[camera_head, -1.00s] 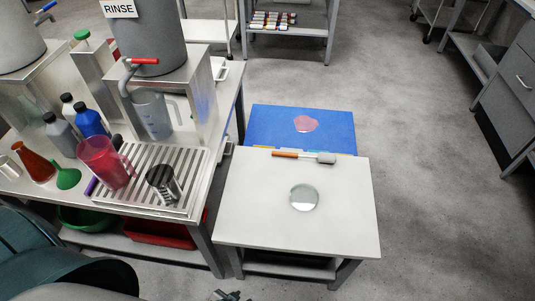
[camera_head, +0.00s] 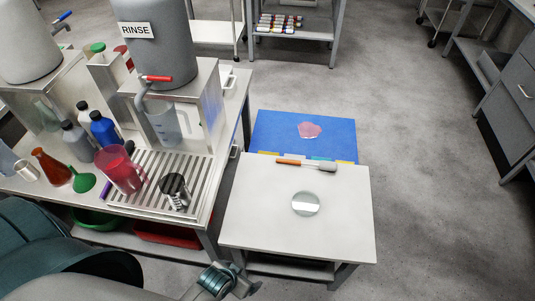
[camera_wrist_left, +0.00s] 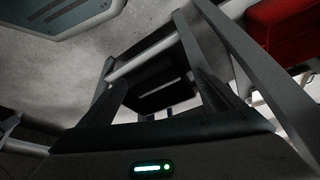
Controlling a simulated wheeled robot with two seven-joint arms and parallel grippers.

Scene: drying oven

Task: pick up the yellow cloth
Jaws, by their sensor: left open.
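I cannot make out a yellow cloth in either view. Small yellow strips (camera_head: 268,153) show at the near edge of the blue board, behind the white table (camera_head: 250,225); what they belong to is unclear. My left gripper (camera_head: 243,289) is at the bottom of the head view, in front of the white table's near left corner and apart from it. In the left wrist view its two dark fingers (camera_wrist_left: 163,92) are spread with nothing seen between them. My right gripper is not in view.
A brush-like tool (camera_head: 305,165) and a round glass dish (camera_head: 305,204) lie on the white table. A pink patch (camera_head: 309,130) lies on the blue board (camera_head: 275,128). The left bench holds a red jug (camera_head: 124,172) and several bottles.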

